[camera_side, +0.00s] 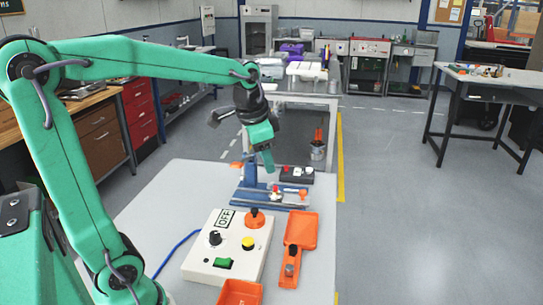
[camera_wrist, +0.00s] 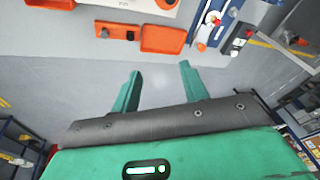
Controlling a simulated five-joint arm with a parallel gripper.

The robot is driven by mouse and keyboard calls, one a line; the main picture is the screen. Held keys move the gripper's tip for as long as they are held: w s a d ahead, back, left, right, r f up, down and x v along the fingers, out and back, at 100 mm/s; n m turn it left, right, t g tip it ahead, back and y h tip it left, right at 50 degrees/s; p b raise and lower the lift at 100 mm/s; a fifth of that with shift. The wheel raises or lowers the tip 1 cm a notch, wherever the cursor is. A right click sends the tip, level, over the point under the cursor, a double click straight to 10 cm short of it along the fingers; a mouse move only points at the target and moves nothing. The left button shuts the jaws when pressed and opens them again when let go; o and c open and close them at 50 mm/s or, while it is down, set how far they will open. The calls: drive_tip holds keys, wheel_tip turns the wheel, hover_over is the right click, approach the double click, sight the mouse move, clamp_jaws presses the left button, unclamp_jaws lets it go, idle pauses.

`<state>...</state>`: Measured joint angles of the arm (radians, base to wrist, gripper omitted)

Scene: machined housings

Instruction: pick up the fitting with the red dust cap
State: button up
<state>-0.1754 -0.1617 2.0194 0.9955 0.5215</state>
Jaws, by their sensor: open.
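A small red spot (camera_side: 276,188), which may be the red dust cap, shows at the blue fixture (camera_side: 243,195) on the table. It is too small to tell the fitting's shape. In the wrist view a red spot (camera_wrist: 216,20) shows on the blue fixture (camera_wrist: 205,12) at the top right. My gripper (camera_side: 268,164) is above and behind the fixture in the side view, its jaws pointing down. In the wrist view my gripper (camera_wrist: 160,70) is open, with only bare grey surface between the fingers. Nothing is held.
A white control box (camera_side: 228,246) with knobs and an OFF label stands at the front. Right of it are an orange tray (camera_side: 301,229) and an orange holder (camera_side: 290,280) with a grey piece (camera_side: 290,269). A black switch box (camera_side: 297,174) sits behind the fixture.

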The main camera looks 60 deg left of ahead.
drive_tip(key=w+a+f+m+g, duration=0.25)
drive_tip(key=w+a+f, duration=0.35)
drive_tip(key=w+a, duration=0.3)
drive_tip(key=m, duration=0.3)
hover_over(276, 187)
drive_tip(key=shift+g+h, duration=0.3)
drive_tip(key=shift+g, duration=0.15)
drive_tip(key=f, duration=0.8)
drive_tip(key=shift+s+d+f, duration=0.15)
drive_tip(key=shift+d+f, duration=0.05)
drive_tip(key=shift+d, duration=0.1)
drive_tip(key=shift+a+f, duration=0.3)
drive_tip(key=shift+f, duration=0.05)
drive_tip(key=shift+f, duration=1.3)
drive_tip(key=shift+f, duration=0.1)
drive_tip(key=shift+f, duration=2.5)
